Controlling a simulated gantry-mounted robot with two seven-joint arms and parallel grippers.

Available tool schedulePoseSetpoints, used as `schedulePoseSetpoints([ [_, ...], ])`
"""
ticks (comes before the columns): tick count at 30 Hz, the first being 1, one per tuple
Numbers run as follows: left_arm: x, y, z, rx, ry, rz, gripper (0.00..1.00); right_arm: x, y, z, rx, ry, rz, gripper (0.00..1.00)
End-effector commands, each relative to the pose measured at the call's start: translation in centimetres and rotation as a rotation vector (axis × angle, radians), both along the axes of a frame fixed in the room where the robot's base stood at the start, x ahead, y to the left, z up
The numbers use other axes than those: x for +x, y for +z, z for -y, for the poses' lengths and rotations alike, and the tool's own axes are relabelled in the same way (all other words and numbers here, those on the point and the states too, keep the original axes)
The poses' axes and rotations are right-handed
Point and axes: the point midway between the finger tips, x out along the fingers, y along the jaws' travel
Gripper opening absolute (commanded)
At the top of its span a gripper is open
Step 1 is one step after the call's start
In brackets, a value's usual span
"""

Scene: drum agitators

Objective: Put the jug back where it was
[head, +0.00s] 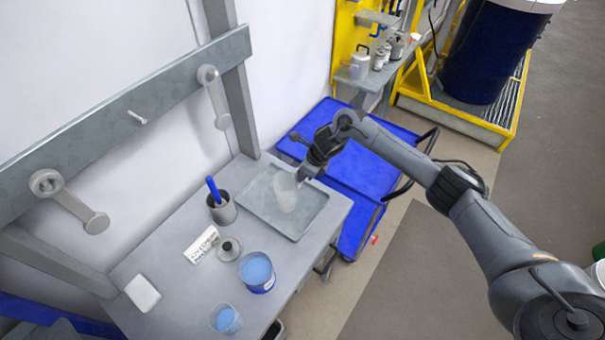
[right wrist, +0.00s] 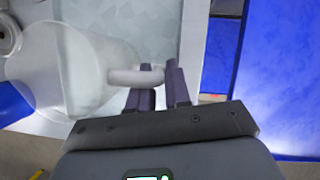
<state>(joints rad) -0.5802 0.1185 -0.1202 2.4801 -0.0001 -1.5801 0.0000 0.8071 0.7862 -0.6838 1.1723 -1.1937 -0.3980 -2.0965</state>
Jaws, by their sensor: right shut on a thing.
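The jug (head: 286,192) is a translucent whitish vessel at the grey tray (head: 321,217) on the bench. My right gripper (head: 305,172) is shut on the jug's handle at the jug's right side. In the right wrist view the jug (right wrist: 88,65) stands to the left, with its handle (right wrist: 135,76) between the dark fingers (right wrist: 160,85). I cannot tell whether the jug's base touches the tray. My left gripper is not in view.
On the bench stand a grey cup with a blue-handled tool (head: 222,208), a tin of blue paint (head: 257,272), a beaker of blue liquid (head: 226,319), a lid (head: 229,249), a label card (head: 201,245) and a white block (head: 142,293). A blue cart (head: 370,165) is beyond.

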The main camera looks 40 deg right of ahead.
Motion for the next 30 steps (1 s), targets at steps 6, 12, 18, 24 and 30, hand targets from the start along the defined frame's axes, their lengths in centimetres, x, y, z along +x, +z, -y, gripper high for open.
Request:
schedulePoseSetpoints([
  [6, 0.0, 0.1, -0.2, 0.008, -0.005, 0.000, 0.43, 0.0, -0.7, 0.0, -0.001, 0.000, 0.000, 0.00],
  [12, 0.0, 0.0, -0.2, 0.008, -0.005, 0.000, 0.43, 0.0, -0.7, 0.0, -0.001, 0.000, 0.000, 0.39],
  [18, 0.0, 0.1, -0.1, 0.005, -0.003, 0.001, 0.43, 0.0, -0.7, 0.0, -0.001, 0.000, 0.000, 0.43],
  [24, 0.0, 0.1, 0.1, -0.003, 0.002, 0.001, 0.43, -0.1, -0.3, 0.1, -0.001, -0.001, 0.002, 0.43],
  [30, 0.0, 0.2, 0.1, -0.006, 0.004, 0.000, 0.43, -0.8, 1.8, 0.7, -0.003, -0.001, 0.004, 0.43],
])
